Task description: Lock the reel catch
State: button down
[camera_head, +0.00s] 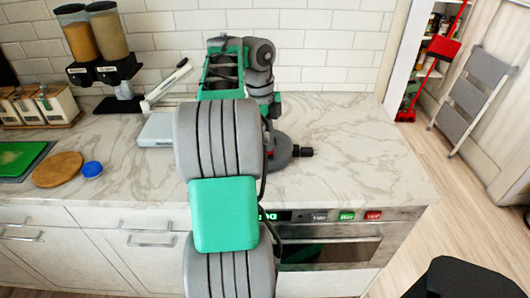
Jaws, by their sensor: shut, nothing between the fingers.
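I cannot make out the reel or its catch in the head view. A dark grey rounded thing with a red band (284,150) and a short black tip lies low over the counter, just right of my arm. I cannot tell whether it is part of the reel or of my arm. My grey and green arm stands across the middle of the view, reaching over the counter and hiding what is behind it. I see no gripper fingers. A white flat base (156,130) with a tilted pale bar (168,85) stands left of my arm, partly hidden by it.
The marble counter (365,160) is clear on the right. At left are a grain dispenser (98,45), canisters (40,107), a round wooden board (58,169), a blue lid (92,169) and a green board (20,157). An oven (330,252) is below. A folded step ladder (475,92) stands right.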

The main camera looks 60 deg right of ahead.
jog(key=shift+f+b, duration=0.5)
jog(key=shift+f, duration=0.05)
notch_tip(320, 180, up, 7)
jog(key=p, duration=0.7)
jog(key=shift+r, duration=0.15)
